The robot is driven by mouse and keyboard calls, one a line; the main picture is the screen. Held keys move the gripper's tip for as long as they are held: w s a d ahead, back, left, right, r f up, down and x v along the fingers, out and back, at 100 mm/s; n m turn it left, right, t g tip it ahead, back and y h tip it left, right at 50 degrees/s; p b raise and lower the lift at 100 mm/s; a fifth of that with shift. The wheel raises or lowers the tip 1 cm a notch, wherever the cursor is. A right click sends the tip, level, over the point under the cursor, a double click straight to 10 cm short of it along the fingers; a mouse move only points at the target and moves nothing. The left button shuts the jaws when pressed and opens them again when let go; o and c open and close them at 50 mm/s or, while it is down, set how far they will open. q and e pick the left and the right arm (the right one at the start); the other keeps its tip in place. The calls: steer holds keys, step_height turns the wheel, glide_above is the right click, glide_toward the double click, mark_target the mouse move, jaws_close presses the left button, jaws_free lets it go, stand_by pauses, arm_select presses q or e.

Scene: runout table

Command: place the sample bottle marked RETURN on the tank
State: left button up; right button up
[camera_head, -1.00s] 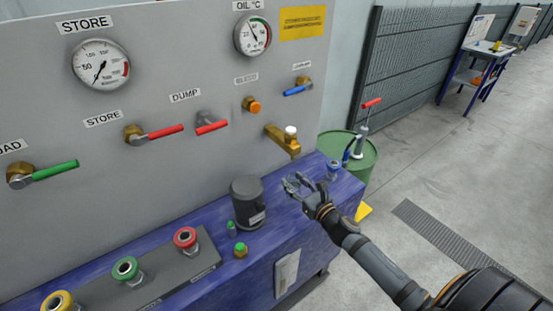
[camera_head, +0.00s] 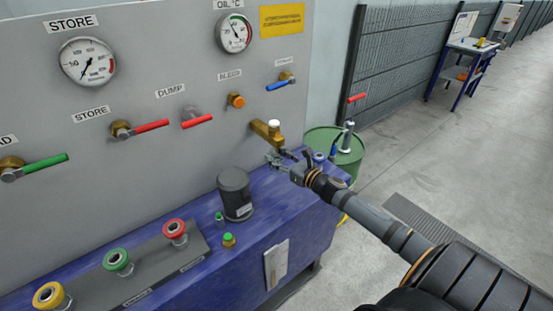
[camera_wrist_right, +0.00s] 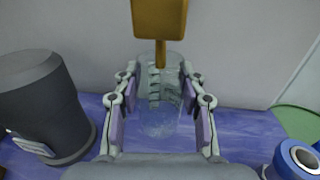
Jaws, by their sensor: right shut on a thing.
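My right gripper (camera_head: 282,160) is under the brass tap (camera_head: 266,131) at the panel's right side. In the right wrist view its fingers (camera_wrist_right: 160,110) are shut on a clear bottle (camera_wrist_right: 158,125), upright between the two pads. The tap's spout (camera_wrist_right: 160,52) comes down at the bottle's mouth; I cannot tell whether it goes inside. No RETURN marking can be read on the bottle. The blue tank top (camera_head: 190,238) lies below the gripper and also shows in the right wrist view (camera_wrist_right: 240,135). My left gripper is not in view.
A dark grey canister (camera_head: 234,190) stands left of the gripper, with small green-topped pieces (camera_head: 228,240) in front. A blue-ringed fitting (camera_wrist_right: 295,160) is close on the right. A green drum (camera_head: 350,155) stands beyond the tank's end. Valve handles line the panel.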

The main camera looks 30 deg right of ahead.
mark_target(278, 172)
steer(key=shift+w+f+b, duration=0.1)
steer(key=shift+f+b, duration=0.55)
steer(key=shift+f, duration=0.2)
step_height(278, 172, down, 4)
steer(key=b, duration=0.3)
steer(key=shift+f, duration=0.1)
steer(key=shift+f+b, duration=0.55)
steer(key=shift+b, duration=0.1)
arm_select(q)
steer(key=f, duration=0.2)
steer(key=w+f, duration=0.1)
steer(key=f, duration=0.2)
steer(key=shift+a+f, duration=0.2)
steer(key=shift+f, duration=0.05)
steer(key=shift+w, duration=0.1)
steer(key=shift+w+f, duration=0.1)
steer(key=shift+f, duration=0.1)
arm_select(e)
steer(key=shift+f, duration=0.15)
arm_select(q)
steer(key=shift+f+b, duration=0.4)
steer(key=shift+b, duration=0.15)
arm_select(e)
steer(key=shift+f, duration=0.45)
steer(key=o, duration=1.3)
steer(key=shift+r, duration=0.1)
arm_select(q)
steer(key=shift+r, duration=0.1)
